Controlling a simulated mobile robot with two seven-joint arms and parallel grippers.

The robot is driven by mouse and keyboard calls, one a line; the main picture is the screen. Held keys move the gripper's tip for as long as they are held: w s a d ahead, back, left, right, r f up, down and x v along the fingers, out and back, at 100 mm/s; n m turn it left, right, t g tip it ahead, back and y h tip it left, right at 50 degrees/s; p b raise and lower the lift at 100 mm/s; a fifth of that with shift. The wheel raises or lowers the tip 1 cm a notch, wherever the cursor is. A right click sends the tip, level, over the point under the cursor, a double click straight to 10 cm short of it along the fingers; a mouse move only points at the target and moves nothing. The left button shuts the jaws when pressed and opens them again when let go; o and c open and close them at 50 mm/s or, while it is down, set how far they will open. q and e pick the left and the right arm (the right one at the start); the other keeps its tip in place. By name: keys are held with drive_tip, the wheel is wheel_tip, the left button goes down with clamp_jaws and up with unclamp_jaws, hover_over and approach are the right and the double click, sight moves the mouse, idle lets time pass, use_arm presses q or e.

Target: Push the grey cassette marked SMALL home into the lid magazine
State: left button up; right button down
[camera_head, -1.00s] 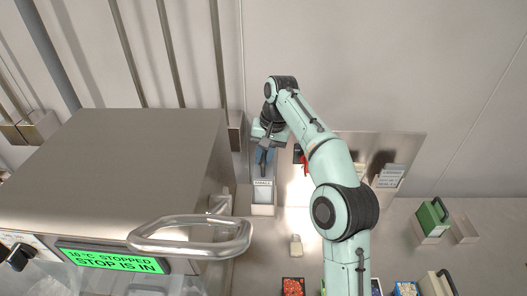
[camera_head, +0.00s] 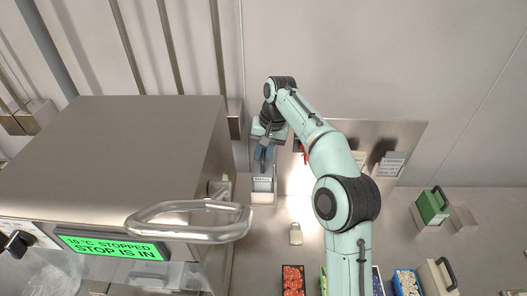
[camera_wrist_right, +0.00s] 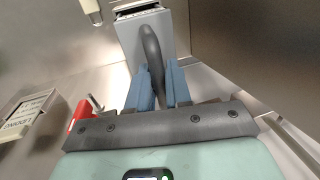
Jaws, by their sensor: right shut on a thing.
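The grey cassette (camera_head: 262,181) is at the bench's left, beside the steel machine, its marked label facing up in the head view. Its front end sits in a pale holder, apparently the lid magazine (camera_head: 263,198); how deep it sits cannot be told. My right gripper (camera_head: 263,157) is behind the cassette. In the right wrist view, the blue fingers of my right gripper (camera_wrist_right: 160,88) are closed on the dark curved handle of the grey cassette (camera_wrist_right: 172,30). The cassette's far end shows a dark slot. My left gripper is not in view.
The steel machine (camera_head: 130,140) with a large handle (camera_head: 190,220) stands close on the left; its green display reads STOP IS IN. A small tan block (camera_head: 296,234) lies in front. A green cassette (camera_head: 432,205) and bins of coloured pieces (camera_head: 293,280) are at the right and front.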

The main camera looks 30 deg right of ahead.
sight(269, 163)
idle(0.3)
drive_tip(key=c, duration=1)
unclamp_jaws()
drive_tip(key=shift+o, duration=0.2)
drive_tip(key=r, duration=0.1)
drive_tip(key=r+p, duration=0.1)
drive_tip(key=r, duration=0.3)
drive_tip(key=shift+s+d+r+p, duration=0.2)
drive_tip(key=shift+d+p, duration=0.1)
drive_tip(key=shift+d, duration=0.1)
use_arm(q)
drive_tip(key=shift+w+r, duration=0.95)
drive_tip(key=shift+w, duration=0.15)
use_arm(e)
drive_tip(key=shift+s+d+r, duration=0.1)
drive_tip(key=shift+s+r, duration=0.05)
drive_tip(key=shift+r, duration=0.35)
drive_tip(key=shift+s+d+r, duration=0.1)
drive_tip(key=shift+r, duration=0.4)
